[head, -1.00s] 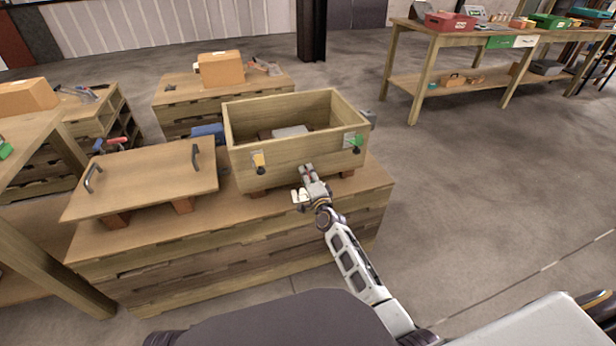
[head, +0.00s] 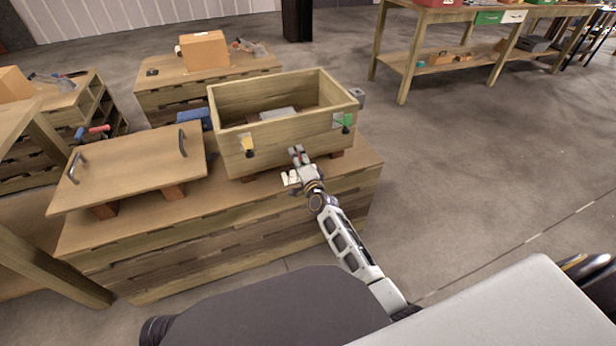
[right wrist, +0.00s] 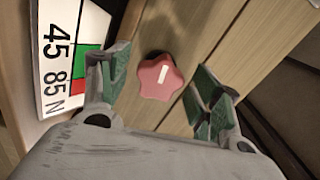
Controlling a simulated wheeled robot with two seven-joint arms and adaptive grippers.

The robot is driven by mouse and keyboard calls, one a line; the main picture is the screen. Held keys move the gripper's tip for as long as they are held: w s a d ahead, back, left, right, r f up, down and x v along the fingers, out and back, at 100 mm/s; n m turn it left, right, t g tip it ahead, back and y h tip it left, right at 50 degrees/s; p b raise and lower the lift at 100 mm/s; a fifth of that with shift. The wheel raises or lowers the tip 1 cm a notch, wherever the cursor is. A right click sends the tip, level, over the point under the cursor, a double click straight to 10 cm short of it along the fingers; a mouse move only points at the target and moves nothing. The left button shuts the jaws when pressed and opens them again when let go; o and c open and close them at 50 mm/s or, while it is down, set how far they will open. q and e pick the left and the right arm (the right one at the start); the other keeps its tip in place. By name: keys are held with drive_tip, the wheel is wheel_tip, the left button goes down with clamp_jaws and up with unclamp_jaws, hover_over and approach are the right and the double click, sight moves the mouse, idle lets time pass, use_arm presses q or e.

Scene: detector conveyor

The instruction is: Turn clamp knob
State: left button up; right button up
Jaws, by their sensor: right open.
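The clamp knob (right wrist: 160,76) is a red star-shaped knob with a white bar mark, on a wooden surface in the right wrist view. My right gripper (right wrist: 160,92) is open, with one finger on each side of the knob and visible gaps between them. In the head view my right gripper (head: 297,163) is at the front wall of the open wooden box (head: 280,145), between its yellow and green tags. The knob is too small to make out clearly there. My left gripper is not in view.
A label (right wrist: 68,50) reading 45 and 85 N, with green and red areas, lies left of the knob. The box stands on a wooden bench (head: 220,222). A wooden lid with two handles (head: 130,165) is on blocks to its left. Open floor lies right.

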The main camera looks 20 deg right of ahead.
drive_tip(key=s, duration=1.1)
drive_tip(key=shift+d, duration=0.2)
idle(1.2)
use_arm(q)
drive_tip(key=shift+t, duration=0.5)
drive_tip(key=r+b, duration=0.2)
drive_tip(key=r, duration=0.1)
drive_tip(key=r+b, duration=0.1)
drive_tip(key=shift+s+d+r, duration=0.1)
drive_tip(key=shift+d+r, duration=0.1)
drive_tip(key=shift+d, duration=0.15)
use_arm(e)
drive_tip(key=n, duration=0.9)
drive_tip(key=s+n, duration=0.1)
drive_tip(key=n, duration=0.4)
drive_tip(key=shift+d+f, duration=0.1)
drive_tip(key=shift+f, duration=0.1)
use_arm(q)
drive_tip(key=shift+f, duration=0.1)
